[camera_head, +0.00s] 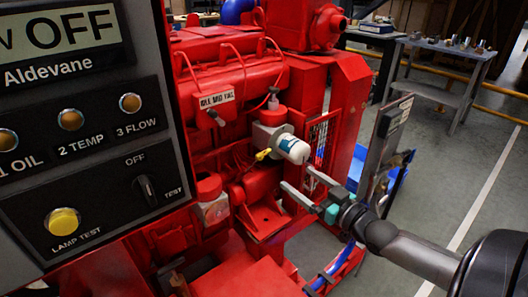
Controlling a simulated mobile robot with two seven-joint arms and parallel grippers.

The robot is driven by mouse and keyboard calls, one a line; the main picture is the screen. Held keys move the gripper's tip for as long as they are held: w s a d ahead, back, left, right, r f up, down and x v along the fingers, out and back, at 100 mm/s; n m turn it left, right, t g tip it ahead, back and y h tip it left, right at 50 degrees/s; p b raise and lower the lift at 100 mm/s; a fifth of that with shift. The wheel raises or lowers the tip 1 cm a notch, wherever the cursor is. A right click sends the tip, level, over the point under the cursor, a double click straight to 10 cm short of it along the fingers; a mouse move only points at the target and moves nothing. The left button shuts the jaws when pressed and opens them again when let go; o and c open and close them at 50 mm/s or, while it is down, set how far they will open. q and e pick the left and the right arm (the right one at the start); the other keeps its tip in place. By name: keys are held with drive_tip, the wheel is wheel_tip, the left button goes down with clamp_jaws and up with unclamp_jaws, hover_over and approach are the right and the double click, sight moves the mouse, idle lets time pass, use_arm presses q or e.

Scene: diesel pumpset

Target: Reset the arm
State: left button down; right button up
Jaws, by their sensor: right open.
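My right gripper (303,187) is open, with its two grey fingers apart and nothing between them. Its arm comes in from the lower right. I cannot tell whether a fingertip touches anything. My left gripper is not in view.
A black control panel (85,120) with lamps and a knob (146,190) fills the left. A grey upright plate (385,140) and a blue bin (395,180) stand right of the engine. A workbench (435,90) with small parts is behind. Floor on the right is clear.

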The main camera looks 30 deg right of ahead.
drive_tip(key=s+d+f+m+g+h+p, duration=0.1)
drive_tip(key=s+d+f+g+h+p, duration=0.2)
drive_tip(key=f, duration=0.8)
drive_tip(key=s+a+f+g+p, duration=0.4)
drive_tip(key=s+f+g+p, duration=0.15)
drive_tip(key=s+f, duration=0.8)
use_arm(q)
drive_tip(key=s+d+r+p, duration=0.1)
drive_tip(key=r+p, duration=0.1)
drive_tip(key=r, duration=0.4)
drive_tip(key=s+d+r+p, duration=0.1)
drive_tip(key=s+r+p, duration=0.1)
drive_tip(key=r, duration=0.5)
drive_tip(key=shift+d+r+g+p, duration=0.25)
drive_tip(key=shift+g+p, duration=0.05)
drive_tip(key=shift+p, duration=0.3)
use_arm(e)
drive_tip(key=s+a+f+n+g+y, duration=0.1)
drive_tip(key=s+a+f+g, duration=0.3)
drive_tip(key=s+a, duration=0.5)
drive_tip(key=s+a+f+n+g, duration=0.1)
drive_tip(key=s+a+f+g, duration=0.3)
drive_tip(key=s+a, duration=0.5)
wheel_tip(320, 180, down, 2)
drive_tip(key=shift+s+f+n+y, duration=0.2)
drive_tip(key=shift+s+n+y, duration=0.2)
drive_tip(key=shift+s, duration=0.75)
